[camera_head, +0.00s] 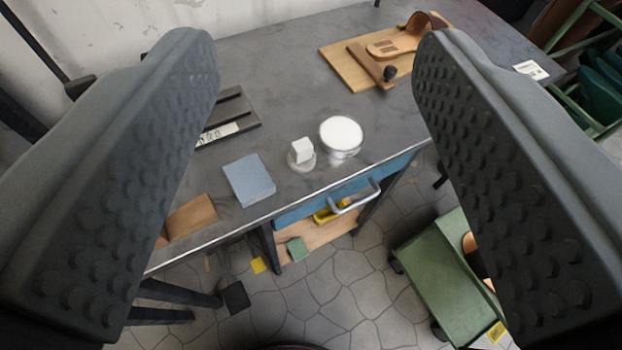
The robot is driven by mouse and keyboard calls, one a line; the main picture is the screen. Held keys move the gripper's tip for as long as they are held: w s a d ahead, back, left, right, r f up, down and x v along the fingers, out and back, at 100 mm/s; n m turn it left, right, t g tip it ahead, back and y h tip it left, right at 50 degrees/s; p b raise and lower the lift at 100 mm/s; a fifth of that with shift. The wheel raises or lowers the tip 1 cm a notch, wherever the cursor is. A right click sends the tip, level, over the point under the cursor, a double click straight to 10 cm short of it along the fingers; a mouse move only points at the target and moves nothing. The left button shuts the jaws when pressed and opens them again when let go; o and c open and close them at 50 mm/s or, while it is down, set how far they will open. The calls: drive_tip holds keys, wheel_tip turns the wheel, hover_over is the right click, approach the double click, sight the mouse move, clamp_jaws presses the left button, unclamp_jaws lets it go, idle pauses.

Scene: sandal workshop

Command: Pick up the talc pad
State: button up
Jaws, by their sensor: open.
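My gripper (318,40) is open, its two dark studded fingers wide apart at the left and right of the view, with nothing between them. Beyond and below it is the grey workbench (290,75). Near the bench's front edge, a small white block (302,145) sits on a small round pale base (301,163); it looks like the talc pad, though no label shows. To its right stands a round clear dish (341,152) with a white top or filling. The block and dish both appear between the fingers, apart from them.
A blue-grey block (249,180) lies left of the white block. A dark slotted tray (236,108) and a wooden board with a sandal (350,66) are farther back. A blue drawer with a metal handle (356,198) is under the front edge. A green cart (445,270) stands right.

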drive_tip(key=w+f+n+g, duration=0.2)
drive_tip(key=w+f+g, duration=0.5)
drive_tip(key=w, duration=0.5)
drive_tip(key=n+g, duration=0.3)
drive_tip(key=g, duration=0.5)
approach(302, 144)
wheel_tip(302, 144, down, 11)
drive_tip(key=shift+r, duration=0.15)
drive_tip(key=c, duration=1.1)
wheel_tip(302, 144, up, 10)
drive_tip(key=shift+r, duration=0.1)
drive_tip(key=shift+o, duration=0.7)
